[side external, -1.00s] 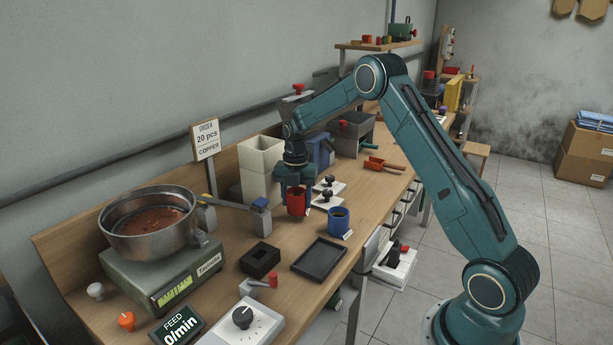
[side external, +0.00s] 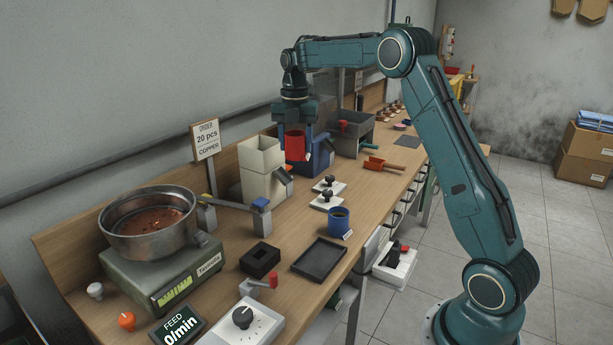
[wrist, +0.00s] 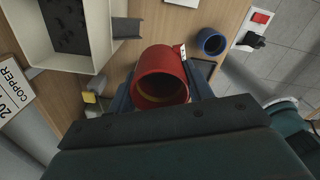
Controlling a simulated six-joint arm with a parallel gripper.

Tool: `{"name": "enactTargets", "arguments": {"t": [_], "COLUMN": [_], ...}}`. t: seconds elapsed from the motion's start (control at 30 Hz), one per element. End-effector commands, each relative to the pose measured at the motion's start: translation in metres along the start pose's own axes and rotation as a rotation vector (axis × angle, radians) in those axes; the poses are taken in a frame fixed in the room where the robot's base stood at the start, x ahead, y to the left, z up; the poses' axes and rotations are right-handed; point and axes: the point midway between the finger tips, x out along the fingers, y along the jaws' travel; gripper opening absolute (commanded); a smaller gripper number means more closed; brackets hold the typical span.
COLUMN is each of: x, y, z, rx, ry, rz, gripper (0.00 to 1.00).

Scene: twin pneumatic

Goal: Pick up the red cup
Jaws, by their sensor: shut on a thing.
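The red cup (side external: 295,146) is held up above the bench in the side view, in front of the blue hopper. My gripper (side external: 294,140) is shut on it, with a finger on either side. In the wrist view the red cup (wrist: 161,76) fills the middle, its open mouth towards the camera, between the fingers of my gripper (wrist: 163,95). The inside I can see shows no clear contents. A small white tag is on its side.
A cream hopper (side external: 262,172) stands left of the cup and a blue hopper (side external: 321,156) is behind it. A blue cup (side external: 339,220) and a dark tray (side external: 319,257) stand on the bench (side external: 290,230). A steel pan (side external: 148,226) sits on a scale at the left.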

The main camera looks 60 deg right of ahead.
Motion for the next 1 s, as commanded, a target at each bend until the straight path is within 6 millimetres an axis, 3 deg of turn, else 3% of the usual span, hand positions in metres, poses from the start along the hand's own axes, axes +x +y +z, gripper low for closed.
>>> {"name": "enactTargets", "arguments": {"t": [0.73,1.0], "x": [-0.005,-0.01], "y": [0.0,-0.005], "z": [-0.001,-0.018], "rx": [0.002,0.037], "ry": [-0.001,-0.001], "rz": [0.001,0.001], "gripper": [0.22,0.22]}}
